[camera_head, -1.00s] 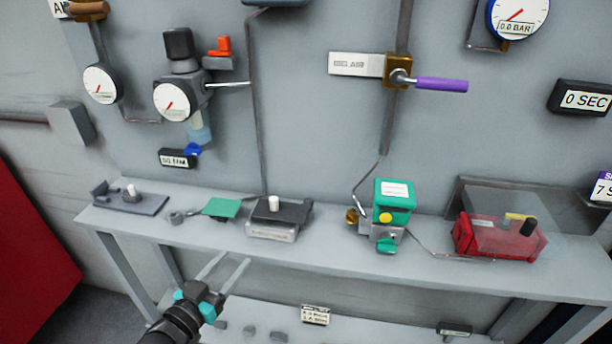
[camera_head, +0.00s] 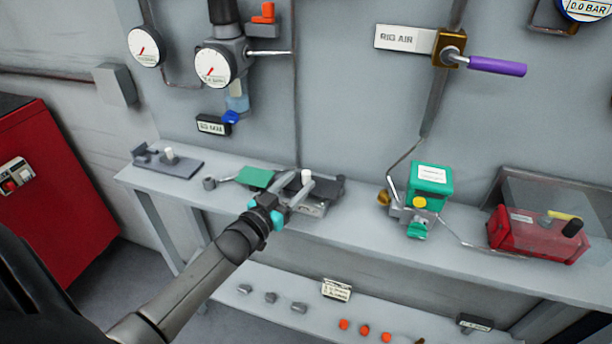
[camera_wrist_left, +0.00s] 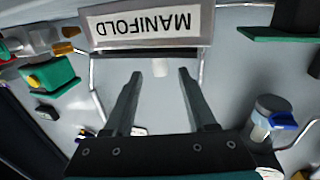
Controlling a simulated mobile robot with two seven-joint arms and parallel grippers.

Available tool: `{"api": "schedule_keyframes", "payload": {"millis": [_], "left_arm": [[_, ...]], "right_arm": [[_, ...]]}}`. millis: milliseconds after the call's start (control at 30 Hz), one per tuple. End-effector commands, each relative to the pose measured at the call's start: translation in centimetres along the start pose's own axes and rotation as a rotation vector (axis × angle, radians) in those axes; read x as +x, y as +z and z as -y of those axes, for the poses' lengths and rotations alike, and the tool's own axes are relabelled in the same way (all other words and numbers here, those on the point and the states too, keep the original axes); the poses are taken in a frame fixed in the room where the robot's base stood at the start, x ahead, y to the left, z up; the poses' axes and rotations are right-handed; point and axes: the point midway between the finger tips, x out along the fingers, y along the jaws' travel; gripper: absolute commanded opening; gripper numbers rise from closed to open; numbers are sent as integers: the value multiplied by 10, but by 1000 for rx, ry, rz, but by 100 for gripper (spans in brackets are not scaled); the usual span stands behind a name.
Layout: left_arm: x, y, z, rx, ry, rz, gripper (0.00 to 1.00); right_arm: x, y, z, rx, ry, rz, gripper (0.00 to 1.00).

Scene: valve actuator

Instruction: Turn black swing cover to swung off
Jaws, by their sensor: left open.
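The black swing cover (camera_head: 328,187) lies on top of a light grey block on the bench, with a white upright knob (camera_head: 306,175) on it. My left gripper (camera_head: 301,181) is open at the front left of this cover, its fingers partly hiding the cover and block. The block's MANIFOLD label (camera_wrist_left: 150,24) appears upside down there. I cannot tell whether the fingers touch anything. My right gripper is not in view.
A green plate (camera_head: 255,177) lies just left of the block. A dark plate with a white knob (camera_head: 170,153) is farther left. A green-topped valve unit (camera_head: 430,185) and a red box (camera_head: 530,235) stand to the right. Small parts lie on the lower shelf.

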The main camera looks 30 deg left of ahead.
Motion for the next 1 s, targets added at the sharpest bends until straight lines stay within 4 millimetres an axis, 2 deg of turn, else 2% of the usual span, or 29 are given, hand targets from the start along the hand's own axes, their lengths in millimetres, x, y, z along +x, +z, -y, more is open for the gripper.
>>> {"api": "schedule_keyframes", "payload": {"millis": [100, 300, 733, 1000], "left_arm": [[17, 0, 0, 0, 0, -2, 57], [35, 0, 0, 0, -1, 0, 57], [41, 0, 0, 0, 0, 1, 57], [41, 0, 0, 0, 0, 1, 27]], "right_arm": [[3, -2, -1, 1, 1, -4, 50], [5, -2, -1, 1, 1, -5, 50], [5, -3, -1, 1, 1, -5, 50], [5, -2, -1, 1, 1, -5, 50]]}}
